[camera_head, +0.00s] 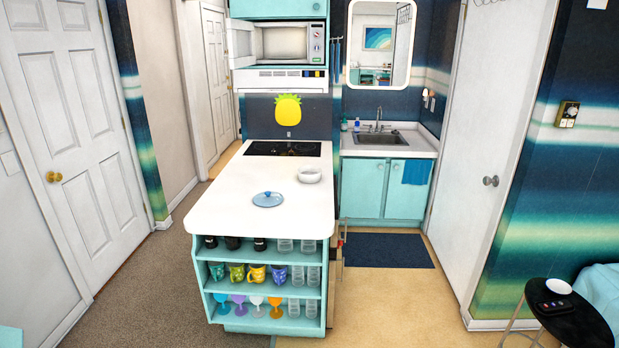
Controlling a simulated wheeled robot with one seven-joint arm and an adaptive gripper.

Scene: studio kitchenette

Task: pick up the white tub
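A small round white tub-like vessel (309,176) stands on the white counter (230,200), right of its middle and near its right edge. Another small white round thing (558,286) lies on the black side table (582,322) at the lower right. From this view I cannot tell for sure which of the two is the white tub. My gripper is not in view.
A blue lid with a knob (267,199) lies on the counter, nearer than the white vessel. Behind is a black cooktop (284,148). Open shelves (262,283) below hold cups and glasses. Tan floor (390,300) is clear right of the counter; a dark mat (388,250) lies by the sink.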

